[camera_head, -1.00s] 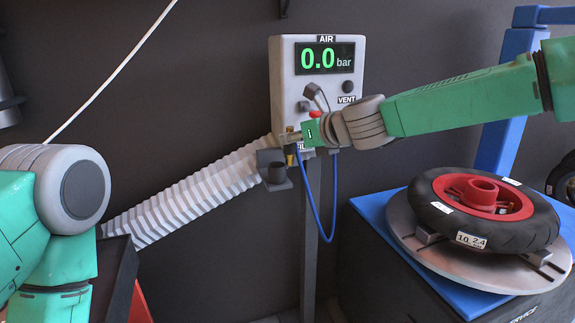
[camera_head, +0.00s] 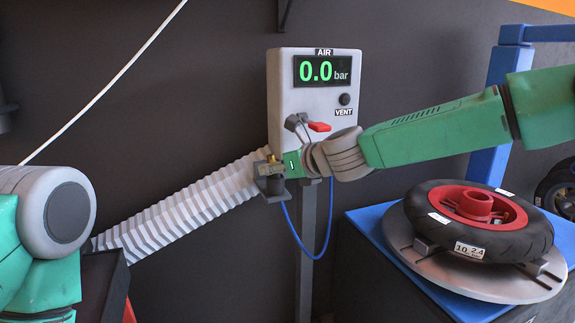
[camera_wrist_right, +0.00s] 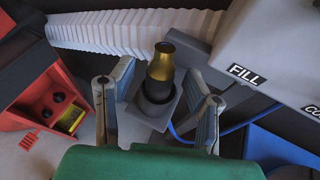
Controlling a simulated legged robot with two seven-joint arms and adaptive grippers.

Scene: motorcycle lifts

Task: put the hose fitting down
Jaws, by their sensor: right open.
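The hose fitting (camera_head: 268,163) is a small brass-coloured piece with a dark open end. It stands upright in the dark cup of a grey holder (camera_head: 271,186) beside the air station's post. In the right wrist view the fitting (camera_wrist_right: 161,62) sits in the cup (camera_wrist_right: 154,101), its lower end hidden inside. My right gripper (camera_wrist_right: 160,92) is open, with one finger on each side of the fitting and cup and a visible gap to both. In the head view the right gripper (camera_head: 277,165) is at the holder. My left gripper is out of view.
The air station (camera_head: 315,95) reads 0.0 bar and has a red lever (camera_head: 319,127). A blue hose (camera_head: 327,225) hangs beside its post. A white ribbed duct (camera_head: 185,218) runs behind the holder. A wheel (camera_head: 470,222) lies on a turntable at right.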

